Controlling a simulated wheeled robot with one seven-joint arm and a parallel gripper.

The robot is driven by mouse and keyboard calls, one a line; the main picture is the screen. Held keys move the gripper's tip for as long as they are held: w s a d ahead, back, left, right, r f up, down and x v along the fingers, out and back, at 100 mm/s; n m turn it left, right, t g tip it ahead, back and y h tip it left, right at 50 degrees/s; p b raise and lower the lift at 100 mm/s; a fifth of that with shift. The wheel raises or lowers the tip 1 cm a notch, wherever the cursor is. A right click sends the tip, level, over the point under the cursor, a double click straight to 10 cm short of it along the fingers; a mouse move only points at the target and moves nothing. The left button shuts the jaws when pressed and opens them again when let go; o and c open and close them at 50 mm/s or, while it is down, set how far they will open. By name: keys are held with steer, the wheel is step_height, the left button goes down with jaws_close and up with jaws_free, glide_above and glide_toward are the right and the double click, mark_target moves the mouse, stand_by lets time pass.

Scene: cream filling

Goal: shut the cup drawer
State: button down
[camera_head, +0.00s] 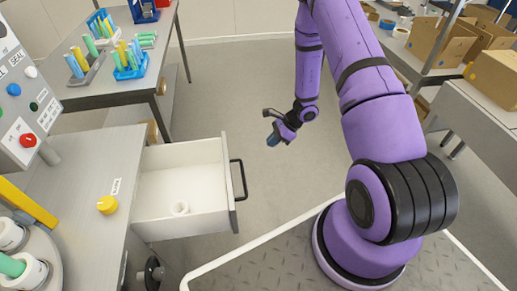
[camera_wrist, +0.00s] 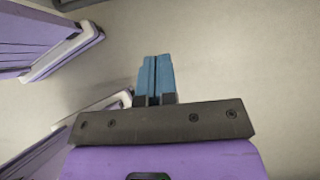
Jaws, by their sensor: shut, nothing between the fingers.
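The cup drawer (camera_head: 215,222) is pulled open from the grey metal counter on the left in the head view. It is white, with a black bar handle (camera_head: 239,180) on its right-hand front. No part of the drawer is recognisable in the wrist view.
A yellow knob (camera_head: 107,204) sits on the counter left of the drawer. A control panel (camera_head: 22,100) stands at the far left. A table with blue racks of tubes (camera_head: 129,62) is behind. Cardboard boxes (camera_head: 425,42) are at the right. Floor between drawer and arm is clear.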

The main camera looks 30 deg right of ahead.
steer(key=a+r+x, duration=0.1)
steer(key=a+x, duration=0.1)
steer(key=x, duration=1)
steer(key=shift+w+r, duration=0.2)
steer(key=shift+w, duration=0.15)
steer(key=shift+a, duration=0.1)
steer(key=w+a, duration=0.3)
steer(key=a, duration=0.6)
steer(key=w+a, duration=0.3)
steer(key=a, duration=0.6)
steer(key=w+a, duration=0.2)
steer(key=a, duration=0.7)
steer(key=shift+w+a, duration=0.2)
steer(key=shift+w, duration=0.2)
steer(key=shift+w+a, duration=0.2)
steer(key=shift+a, duration=0.45)
steer(key=shift+a+r, duration=0.1)
